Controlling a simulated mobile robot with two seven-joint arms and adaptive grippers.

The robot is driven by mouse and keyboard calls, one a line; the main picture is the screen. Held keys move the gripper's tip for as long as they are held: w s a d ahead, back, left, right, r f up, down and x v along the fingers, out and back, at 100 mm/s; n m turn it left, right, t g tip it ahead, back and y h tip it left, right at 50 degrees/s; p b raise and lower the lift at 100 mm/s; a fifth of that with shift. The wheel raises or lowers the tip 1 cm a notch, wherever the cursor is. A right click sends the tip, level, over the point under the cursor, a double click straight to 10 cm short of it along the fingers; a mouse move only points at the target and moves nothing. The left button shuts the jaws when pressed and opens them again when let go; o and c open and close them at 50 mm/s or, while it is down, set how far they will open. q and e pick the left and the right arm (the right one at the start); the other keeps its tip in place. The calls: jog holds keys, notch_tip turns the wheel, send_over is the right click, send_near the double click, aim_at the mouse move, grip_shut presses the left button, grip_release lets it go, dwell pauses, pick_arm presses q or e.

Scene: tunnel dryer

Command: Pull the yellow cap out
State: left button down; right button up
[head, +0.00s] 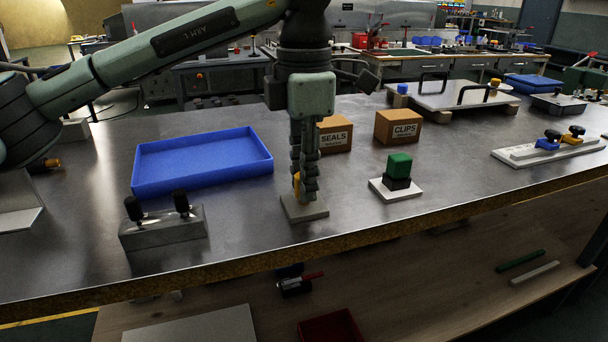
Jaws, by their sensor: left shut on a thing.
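The yellow cap (296,183) shows only as a small patch beside and behind the fingers of my left gripper (306,192). The gripper points straight down and its fingers are closed together on the cap. The cap is just above a small grey square base plate (304,209) on the table. The fingers hide most of the cap, so I cannot tell whether it is still seated in the base. My right gripper is not in view.
A blue tray (202,184) lies to the left, with a grey block with two black knobs (162,228) in front. SEALS (337,135) and CLIPS (398,127) boxes stand behind. A green block (399,165) on a white plate is to the right. The table's front edge is close.

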pick_arm(q)
jog(key=shift+r, duration=0.15)
jog(key=shift+r+p, duration=0.7)
jog(key=shift+r, duration=0.35)
jog(key=shift+r+p, duration=0.75)
jog(key=shift+r, duration=1.2)
